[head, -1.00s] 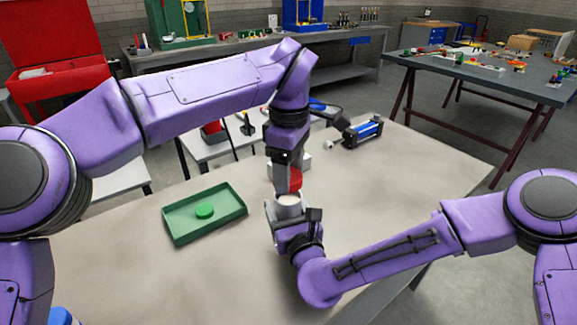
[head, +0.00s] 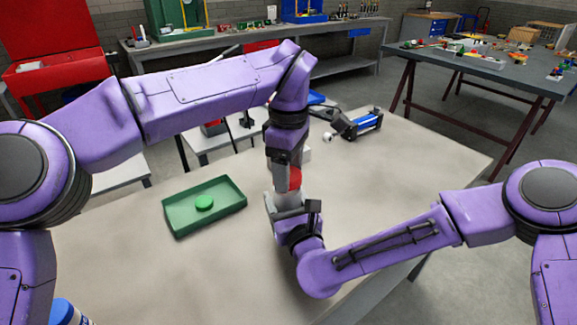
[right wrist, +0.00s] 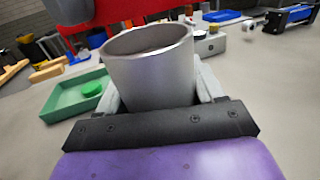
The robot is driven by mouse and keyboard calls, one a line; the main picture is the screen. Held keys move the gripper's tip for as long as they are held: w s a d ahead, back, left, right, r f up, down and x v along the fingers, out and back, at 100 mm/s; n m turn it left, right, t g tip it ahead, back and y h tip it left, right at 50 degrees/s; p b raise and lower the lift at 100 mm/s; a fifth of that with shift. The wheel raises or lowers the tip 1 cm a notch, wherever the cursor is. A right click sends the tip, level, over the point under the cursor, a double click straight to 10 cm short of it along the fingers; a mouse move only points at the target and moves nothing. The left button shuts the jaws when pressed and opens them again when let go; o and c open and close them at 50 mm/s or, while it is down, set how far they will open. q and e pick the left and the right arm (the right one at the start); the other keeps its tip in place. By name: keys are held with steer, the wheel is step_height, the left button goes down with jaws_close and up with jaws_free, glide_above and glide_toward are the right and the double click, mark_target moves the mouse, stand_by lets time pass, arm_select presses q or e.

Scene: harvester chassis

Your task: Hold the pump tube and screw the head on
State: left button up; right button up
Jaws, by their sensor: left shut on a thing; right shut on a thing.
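My left gripper (head: 284,168) reaches down from above and is shut on the red pump head (head: 295,179). The head is just above the tube, and I cannot tell whether they touch. My right gripper (head: 291,210) is shut around the grey pump tube (head: 287,199), which stands upright over the table. In the right wrist view the metallic tube (right wrist: 152,75) shows its open rim between the pale fingers. Red shows behind that rim, and a grey part hangs at top left. The left fingertips are partly hidden in the head view.
A green tray (head: 233,205) with a green round piece (head: 204,203) lies left of the grippers on the beige table (head: 400,160). A blue-and-black cylinder device (head: 362,124) lies at the back right. The table right of the grippers is clear.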

arm_select(q)
steer(key=shift+f, duration=0.55)
steer(key=m, duration=0.5)
steer(key=shift+m, duration=0.3)
steer(key=m, duration=0.2)
steer(key=shift+s+a+m, duration=0.1)
steer(key=shift+m, duration=0.3)
steer(key=m, duration=0.4)
steer(key=shift+m, duration=0.3)
steer(key=o, duration=1.1)
